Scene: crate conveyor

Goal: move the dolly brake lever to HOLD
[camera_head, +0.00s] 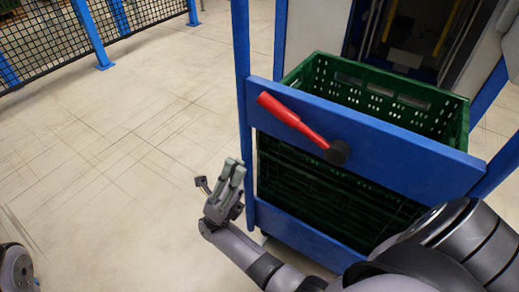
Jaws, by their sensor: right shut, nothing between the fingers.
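The brake lever (292,120) is a red handle on a dark round pivot (337,152). It is mounted on the blue upper crossbar (400,160) of the dolly and slants up to the left from the pivot. No HOLD mark can be made out. My right gripper (233,165) is shut and empty. It is below and left of the lever's red end, apart from it, beside the dolly's left post. The left gripper is not in view; only a bit of my own body shows at the lower left edge.
Green crates (400,100) are stacked in the blue dolly frame (242,60). My right arm crosses in front of its lower right part. A black mesh fence (50,40) with blue posts stands at the upper left. The tiled floor (120,150) left of the dolly is clear.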

